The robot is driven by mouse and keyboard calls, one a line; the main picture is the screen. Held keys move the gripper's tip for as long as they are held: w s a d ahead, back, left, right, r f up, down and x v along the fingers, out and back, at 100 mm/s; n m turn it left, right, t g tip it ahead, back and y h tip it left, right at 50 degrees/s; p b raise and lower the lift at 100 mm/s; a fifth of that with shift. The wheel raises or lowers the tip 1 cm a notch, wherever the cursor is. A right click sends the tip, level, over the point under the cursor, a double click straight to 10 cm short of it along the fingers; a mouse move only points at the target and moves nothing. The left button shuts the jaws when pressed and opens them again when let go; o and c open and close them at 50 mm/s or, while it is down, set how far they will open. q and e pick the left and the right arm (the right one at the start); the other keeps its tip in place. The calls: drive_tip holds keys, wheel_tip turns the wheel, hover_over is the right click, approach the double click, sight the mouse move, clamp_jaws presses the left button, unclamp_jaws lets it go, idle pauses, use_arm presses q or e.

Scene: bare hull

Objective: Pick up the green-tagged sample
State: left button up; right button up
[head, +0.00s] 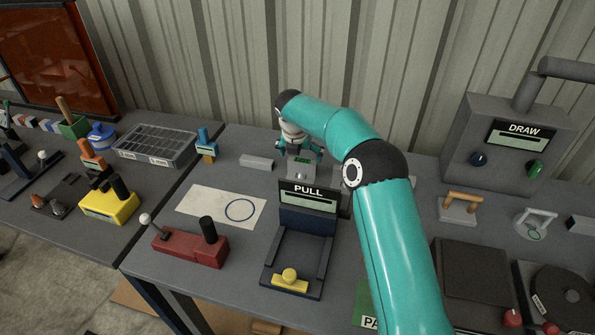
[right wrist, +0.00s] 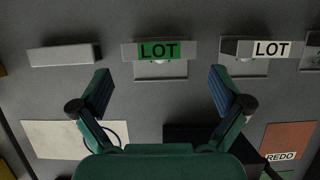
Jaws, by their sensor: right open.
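The green-tagged sample, a grey block with a green LOT label, shows in the right wrist view (right wrist: 158,50), at the top middle. It sits on a lighter grey base. In the head view the green-tagged sample (head: 301,162) is partly covered by my right gripper (head: 300,150), which hangs over it. In the right wrist view my right gripper (right wrist: 163,90) is open and empty, its fingers wide apart, with the green label beyond and between the tips. My left gripper is not in view.
A white-tagged LOT block (right wrist: 265,49) stands to the right of the sample, a plain grey block (head: 256,162) to its left. The PULL fixture (head: 307,197) stands close in front. A white sheet with a circle (head: 205,205) lies left.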

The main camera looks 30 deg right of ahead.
sight(302, 161)
drive_tip(key=p+x, duration=0.1)
drive_tip(key=x, duration=0.3)
drive_tip(key=shift+w+d+f+p, duration=0.1)
drive_tip(key=shift+w+f+p, duration=0.1)
drive_tip(key=shift+p, duration=0.15)
drive_tip(key=shift+w+d+f, duration=0.1)
drive_tip(key=shift+f, duration=0.35)
drive_tip(key=c, duration=0.8)
drive_tip(key=shift+c, duration=0.2)
drive_tip(key=shift+r, duration=0.1)
